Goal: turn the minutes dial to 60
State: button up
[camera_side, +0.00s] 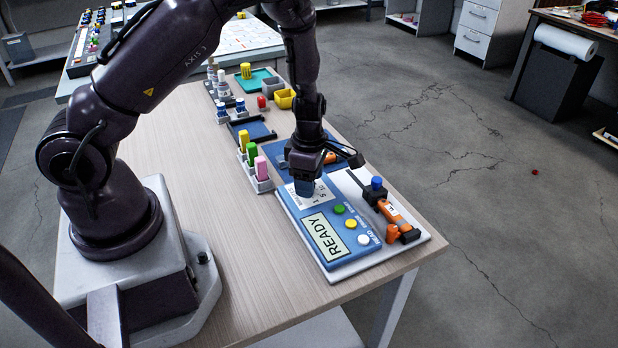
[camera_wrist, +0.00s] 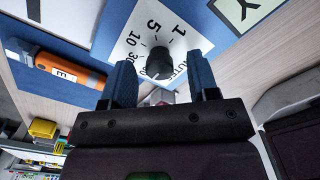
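The minutes dial is a black round knob (camera_wrist: 158,62) on a white scale plate (camera_wrist: 135,40) with 1, 5 and 10 readable in the wrist view. The other marks are partly covered, and I cannot tell where the knob points. In the side view the scale plate (camera_side: 322,193) is on the blue device (camera_side: 318,215), and the knob is hidden behind my gripper (camera_side: 303,187). In the wrist view my gripper (camera_wrist: 161,72) is open. Its two blue fingers appear on either side of the knob with gaps. I cannot tell whether they reach down around it.
The device has a READY screen (camera_side: 325,237) and yellow, green and white buttons. An orange tool (camera_side: 395,215) and a black part with a blue knob (camera_side: 376,183) lie close on its right.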

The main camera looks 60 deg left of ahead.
notch_tip(320, 180, up, 13)
dwell(0.6)
